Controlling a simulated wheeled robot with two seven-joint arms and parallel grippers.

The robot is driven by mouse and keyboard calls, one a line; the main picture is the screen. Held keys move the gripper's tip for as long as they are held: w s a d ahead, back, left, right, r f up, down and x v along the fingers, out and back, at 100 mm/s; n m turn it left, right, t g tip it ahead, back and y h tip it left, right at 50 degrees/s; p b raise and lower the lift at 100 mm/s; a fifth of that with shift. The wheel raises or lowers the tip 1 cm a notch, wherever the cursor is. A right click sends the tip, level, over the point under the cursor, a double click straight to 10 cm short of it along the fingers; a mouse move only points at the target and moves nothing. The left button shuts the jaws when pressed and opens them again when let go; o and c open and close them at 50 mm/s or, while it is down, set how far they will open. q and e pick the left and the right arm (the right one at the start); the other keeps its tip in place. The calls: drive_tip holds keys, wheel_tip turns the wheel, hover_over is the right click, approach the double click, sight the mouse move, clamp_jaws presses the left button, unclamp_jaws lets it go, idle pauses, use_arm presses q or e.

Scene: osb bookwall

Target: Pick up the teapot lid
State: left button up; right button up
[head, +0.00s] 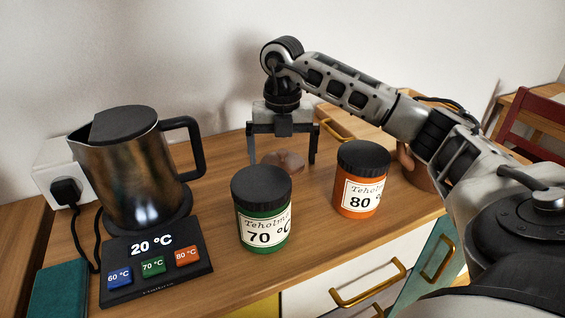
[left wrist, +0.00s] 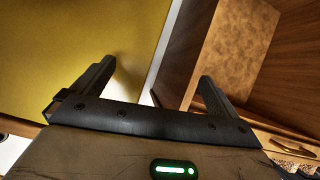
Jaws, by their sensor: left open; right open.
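A small reddish-brown round object (head: 284,160), seemingly the teapot lid, lies on the wooden counter behind the two jars. My right gripper (head: 282,163) points down over it, open, with one finger to each side of it. I cannot tell whether the fingers touch it. A brown pot (head: 414,170), perhaps the teapot, stands at the right behind the orange jar and is largely hidden by the jar and my right arm. My left gripper (left wrist: 152,82) shows only in the left wrist view, open and empty, facing a yellow panel and wooden furniture.
A green jar (head: 262,210) and an orange jar (head: 361,180) stand in front of the lid. A metal kettle (head: 135,170) on a black base (head: 155,270) stands at the left. The wooden counter (head: 225,160) is clear between kettle and lid. A red chair (head: 530,125) is far right.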

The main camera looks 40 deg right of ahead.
drive_tip(key=c, duration=0.9)
drive_tip(key=shift+r, duration=0.1)
